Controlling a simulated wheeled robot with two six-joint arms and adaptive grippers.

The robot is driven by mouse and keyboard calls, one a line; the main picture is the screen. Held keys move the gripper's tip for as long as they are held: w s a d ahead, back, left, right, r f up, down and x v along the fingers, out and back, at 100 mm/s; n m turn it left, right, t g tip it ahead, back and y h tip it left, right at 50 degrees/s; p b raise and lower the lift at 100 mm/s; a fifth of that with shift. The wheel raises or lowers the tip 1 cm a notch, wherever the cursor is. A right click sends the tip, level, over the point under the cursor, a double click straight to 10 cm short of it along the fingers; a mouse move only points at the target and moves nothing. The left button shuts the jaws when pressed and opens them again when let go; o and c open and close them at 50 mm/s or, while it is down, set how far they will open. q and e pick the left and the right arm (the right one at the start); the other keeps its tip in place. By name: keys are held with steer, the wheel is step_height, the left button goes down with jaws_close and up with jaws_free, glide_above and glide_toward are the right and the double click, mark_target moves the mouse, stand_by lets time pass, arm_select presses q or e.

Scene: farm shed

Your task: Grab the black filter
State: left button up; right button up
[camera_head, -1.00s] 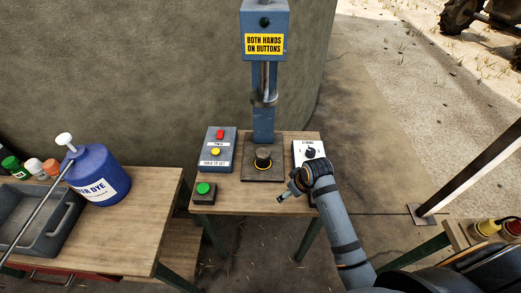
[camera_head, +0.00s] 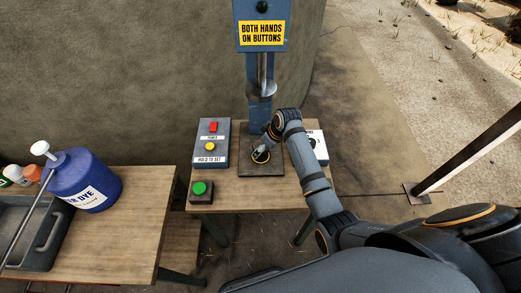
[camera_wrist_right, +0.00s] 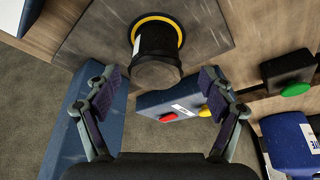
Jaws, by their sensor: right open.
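The black filter (camera_wrist_right: 157,62) is a short dark cylinder with a yellow ring at its base. It stands on the dark press plate (camera_wrist_right: 205,22) in the right wrist view. In the head view the filter (camera_head: 261,156) is partly hidden by my right arm. My right gripper (camera_wrist_right: 160,83) is open, with one finger on each side and the filter's near end close to the gap between the fingertips. In the head view my right gripper (camera_head: 262,150) is over the filter and hard to make out. My left gripper is not in view.
The blue press column (camera_head: 262,115) rises behind the plate. A control box (camera_head: 212,145) with red and yellow buttons and a green button (camera_head: 200,190) stand left on the small table. A white box (camera_head: 318,145) is at right. A blue dye jug (camera_head: 85,182) stands on the left bench.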

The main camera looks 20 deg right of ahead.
steer(key=shift+w+f+p, duration=0.35)
steer(key=shift+f+p, duration=0.05)
steer(key=shift+f, duration=0.25)
steer(key=x, duration=0.2)
steer(key=shift+w+f, duration=0.15)
steer(key=shift+f, duration=0.1)
steer(key=shift+w+a+f, duration=0.1)
steer(key=shift+w+f, duration=0.1)
steer(key=shift+f, duration=0.3)
steer(key=c, duration=1.2)
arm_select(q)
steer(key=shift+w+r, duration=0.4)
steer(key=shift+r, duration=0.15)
arm_select(e)
steer(key=shift+r, duration=0.1)
steer(key=shift+c, duration=1.1)
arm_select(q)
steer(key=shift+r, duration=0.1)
